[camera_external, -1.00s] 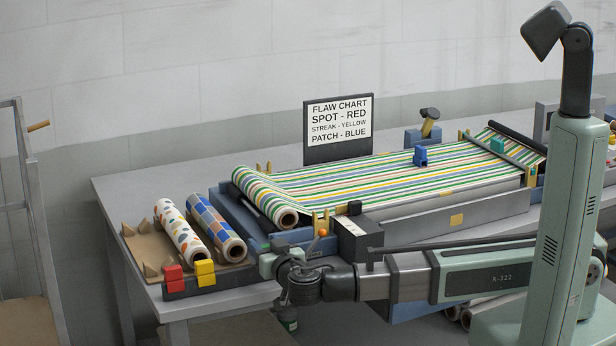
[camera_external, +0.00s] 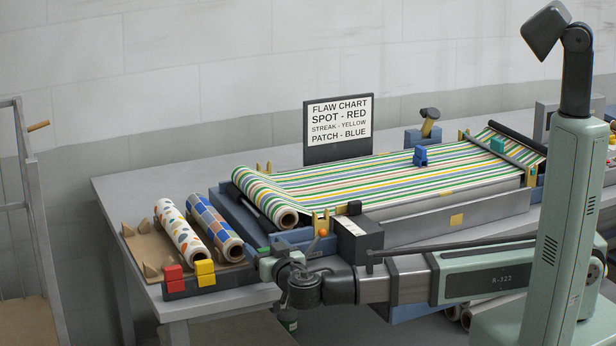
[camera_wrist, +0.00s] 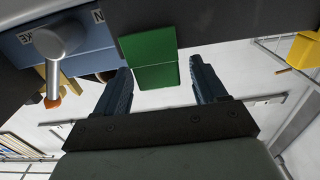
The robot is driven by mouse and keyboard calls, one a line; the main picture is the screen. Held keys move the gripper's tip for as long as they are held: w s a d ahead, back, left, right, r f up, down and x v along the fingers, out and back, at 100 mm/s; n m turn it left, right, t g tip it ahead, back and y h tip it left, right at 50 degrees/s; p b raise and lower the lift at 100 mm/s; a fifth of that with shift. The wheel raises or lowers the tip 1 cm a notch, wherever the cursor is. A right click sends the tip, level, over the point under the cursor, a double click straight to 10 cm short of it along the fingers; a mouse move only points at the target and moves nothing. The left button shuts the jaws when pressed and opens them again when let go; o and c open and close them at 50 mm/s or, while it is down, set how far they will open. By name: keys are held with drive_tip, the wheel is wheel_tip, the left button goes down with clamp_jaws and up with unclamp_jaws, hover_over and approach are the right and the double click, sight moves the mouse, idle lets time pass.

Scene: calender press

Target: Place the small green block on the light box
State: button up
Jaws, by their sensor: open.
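The small green block (camera_wrist: 150,58) is in the upper middle of the wrist view, between the lines of my two fingers. My gripper (camera_wrist: 160,72) is open, with one dark blue finger on each side of the block; I cannot tell whether either touches it. In the external view my gripper (camera_external: 267,262) is at the table's front edge, right of the yellow block, its fingers largely hidden. I cannot tell for sure which thing is the light box; the striped sheet (camera_external: 380,178) lies over a long flat bed.
A red block (camera_external: 173,279) and a yellow block (camera_external: 205,272) sit in a dark rack at the front left. Two patterned rolls (camera_external: 178,232) lie behind them. A lever with an orange knob (camera_external: 323,233) and a dark box (camera_external: 358,238) stand close by my gripper.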

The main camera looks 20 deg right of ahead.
drive_tip(key=s, duration=1.3)
drive_tip(key=shift+s+r, duration=0.25)
drive_tip(key=shift+s, duration=0.15)
drive_tip(key=shift+w+f, duration=0.15)
drive_tip(key=shift+w, duration=2.15)
drive_tip(key=shift+w+f, duration=0.2)
drive_tip(key=shift+w, duration=2.15)
drive_tip(key=shift+w+f, duration=0.15)
drive_tip(key=shift+w, duration=2.15)
drive_tip(key=shift+c, duration=0.3)
